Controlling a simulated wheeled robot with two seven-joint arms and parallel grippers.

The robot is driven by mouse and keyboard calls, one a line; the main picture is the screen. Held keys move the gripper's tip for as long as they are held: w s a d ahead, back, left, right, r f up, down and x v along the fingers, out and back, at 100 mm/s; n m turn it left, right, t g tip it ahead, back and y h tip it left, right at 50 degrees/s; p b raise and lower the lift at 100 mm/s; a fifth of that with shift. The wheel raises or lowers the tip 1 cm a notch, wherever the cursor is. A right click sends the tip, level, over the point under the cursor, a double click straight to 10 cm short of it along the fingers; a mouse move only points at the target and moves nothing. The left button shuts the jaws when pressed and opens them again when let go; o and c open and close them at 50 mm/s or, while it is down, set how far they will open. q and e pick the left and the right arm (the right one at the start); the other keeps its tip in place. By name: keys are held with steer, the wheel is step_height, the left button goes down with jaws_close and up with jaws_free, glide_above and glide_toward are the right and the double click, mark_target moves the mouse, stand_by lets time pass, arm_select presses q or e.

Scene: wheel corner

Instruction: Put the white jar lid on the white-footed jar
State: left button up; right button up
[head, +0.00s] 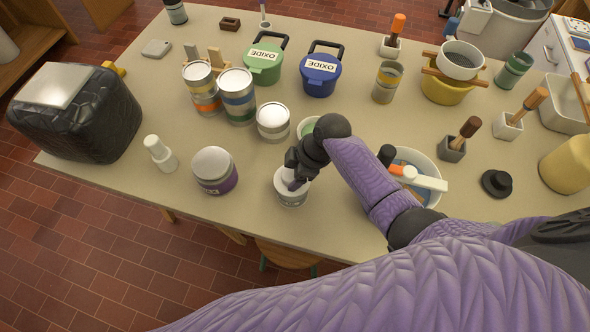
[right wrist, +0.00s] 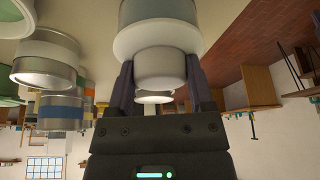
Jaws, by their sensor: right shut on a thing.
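My right gripper (head: 296,176) is over the white-footed jar (head: 291,199) near the table's front edge. In the right wrist view its two fingers (right wrist: 160,88) are shut on the narrow knob of the white jar lid (right wrist: 160,65). The lid's wide rim is right up against the jar (right wrist: 155,10), and they look lined up; I cannot tell whether it is fully seated. In the head view my gripper partly hides the lid. My left gripper is not in view.
A jar with a purple foot (head: 214,171) and a white bottle-like piece (head: 160,153) stand to the left. A pale tin (head: 273,121) stands behind. A bowl of tools (head: 423,170) is close on the right, behind my arm. The table's front edge is near.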

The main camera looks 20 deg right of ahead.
steer(key=shift+f, duration=0.1)
steer(key=o, duration=1.2)
steer(key=shift+r, duration=0.4)
step_height(320, 180, up, 9)
steer(key=p, duration=0.3)
steer(key=shift+r+p, duration=0.15)
steer(key=shift+p, duration=0.15)
